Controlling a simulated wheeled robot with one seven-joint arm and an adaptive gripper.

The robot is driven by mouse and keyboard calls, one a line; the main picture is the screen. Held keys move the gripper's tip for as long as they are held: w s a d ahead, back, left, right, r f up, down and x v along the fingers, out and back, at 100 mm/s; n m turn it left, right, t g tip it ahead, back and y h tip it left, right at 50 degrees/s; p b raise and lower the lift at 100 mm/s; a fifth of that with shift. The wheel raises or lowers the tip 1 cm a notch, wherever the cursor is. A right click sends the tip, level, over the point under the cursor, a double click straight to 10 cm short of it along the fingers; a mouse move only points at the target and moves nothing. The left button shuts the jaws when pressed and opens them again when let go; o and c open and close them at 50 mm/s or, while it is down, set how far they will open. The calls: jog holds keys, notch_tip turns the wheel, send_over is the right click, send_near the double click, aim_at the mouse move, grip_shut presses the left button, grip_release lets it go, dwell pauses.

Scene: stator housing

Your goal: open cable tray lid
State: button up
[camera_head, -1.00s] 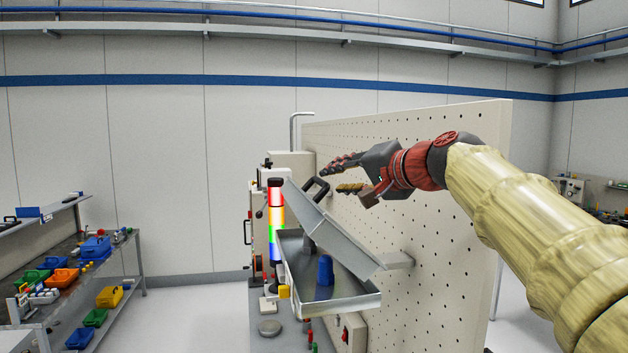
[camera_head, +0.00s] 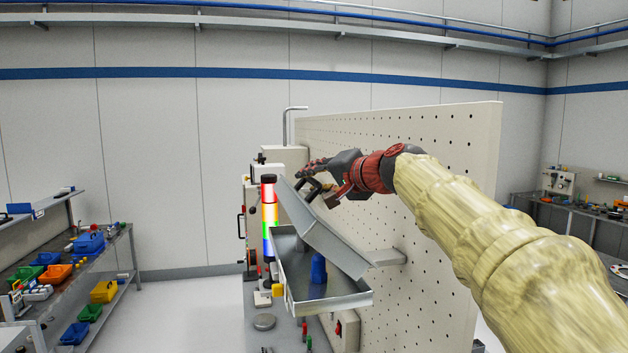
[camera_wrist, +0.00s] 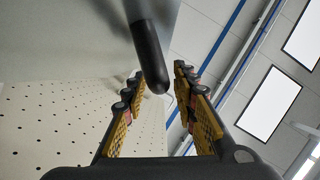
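The grey metal cable tray (camera_head: 335,300) is fixed beside the perforated panel. Its lid (camera_head: 335,240) stands raised and tilted above it, so the inside shows. A black handle (camera_head: 308,190) is at the lid's upper end. A blue part (camera_head: 318,268) stands in the tray. My gripper (camera_head: 316,178) is at the handle, its fingers partly overlapping it in the head view. In the wrist view, the fingers of my gripper (camera_wrist: 157,76) are apart, with the dark rounded handle (camera_wrist: 150,58) between them. I cannot tell whether either finger touches it.
The upright perforated panel (camera_head: 440,150) stands close beside my arm and the tray. A lit coloured column (camera_head: 269,220) stands left of the tray. A shelf with several bins (camera_head: 103,291) is at far left. Floor between shelf and bench is clear.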

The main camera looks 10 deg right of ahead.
jog(key=shift+c, duration=1.2)
jog(key=c, duration=0.4)
jog(key=shift+f, duration=0.1)
grip_shut()
